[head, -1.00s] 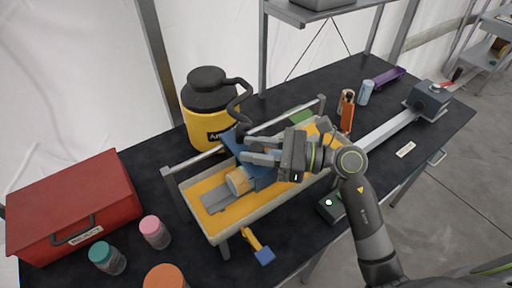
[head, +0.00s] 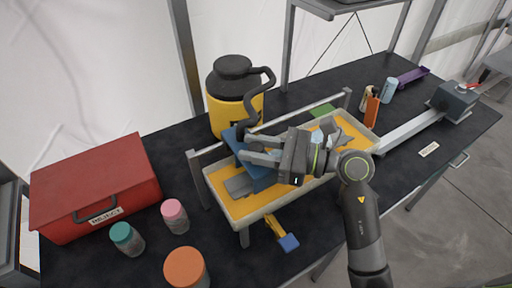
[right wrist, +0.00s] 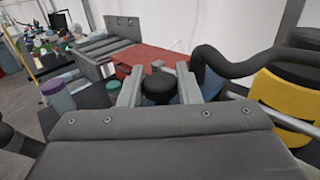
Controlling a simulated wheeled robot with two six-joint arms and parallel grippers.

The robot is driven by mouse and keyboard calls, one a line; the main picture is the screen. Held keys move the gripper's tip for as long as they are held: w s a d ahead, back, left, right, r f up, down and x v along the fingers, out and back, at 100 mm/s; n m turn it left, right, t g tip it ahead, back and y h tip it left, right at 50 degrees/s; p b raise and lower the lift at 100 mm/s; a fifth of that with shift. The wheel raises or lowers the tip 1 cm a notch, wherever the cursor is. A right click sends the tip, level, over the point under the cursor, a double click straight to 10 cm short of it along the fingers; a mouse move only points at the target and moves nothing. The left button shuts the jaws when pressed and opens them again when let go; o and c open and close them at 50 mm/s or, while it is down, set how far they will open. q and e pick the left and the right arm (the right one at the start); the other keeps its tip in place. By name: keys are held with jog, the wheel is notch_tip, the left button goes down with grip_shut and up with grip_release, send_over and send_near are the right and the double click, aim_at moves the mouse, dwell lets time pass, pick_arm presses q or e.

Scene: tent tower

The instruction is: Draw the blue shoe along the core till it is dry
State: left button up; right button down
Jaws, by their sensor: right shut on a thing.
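The blue shoe (head: 255,175) is a tilted blue plate over the left half of the long trough (head: 268,209), which holds orange-yellow material. My right gripper (head: 246,149) is shut on the shoe's black knob. In the right wrist view the knob (right wrist: 158,88) sits between the two grey fingers, and some blue of the shoe (right wrist: 211,83) shows beside them. A grey piece (head: 238,186) lies in the trough just left of the shoe. The core is hidden behind the shoe and gripper; I cannot tell its wetness. My left gripper is not in view.
A yellow jug (head: 226,112) with a black hose stands close behind the trough. A red reject box (head: 95,185) and several lidded jars stand at the left. A blue-ended yellow handle (head: 288,242) sticks out in front. A grey rail (head: 410,130) runs right.

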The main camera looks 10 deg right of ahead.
jog(key=c, duration=1.4)
grip_release()
jog(key=shift+d, duration=0.2)
jog(key=shift+o, duration=1.4)
jog(key=shift+a, duration=0.3)
jog(key=shift+s+d+f+b, duration=0.1)
jog(key=shift+s+d+b, duration=0.15)
jog(key=shift+d, duration=0.35)
pick_arm(q)
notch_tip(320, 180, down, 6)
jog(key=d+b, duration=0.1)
jog(key=b, duration=0.4)
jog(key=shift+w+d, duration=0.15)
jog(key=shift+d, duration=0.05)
pick_arm(e)
jog(key=v, duration=1.6)
jog(key=shift+d, duration=0.1)
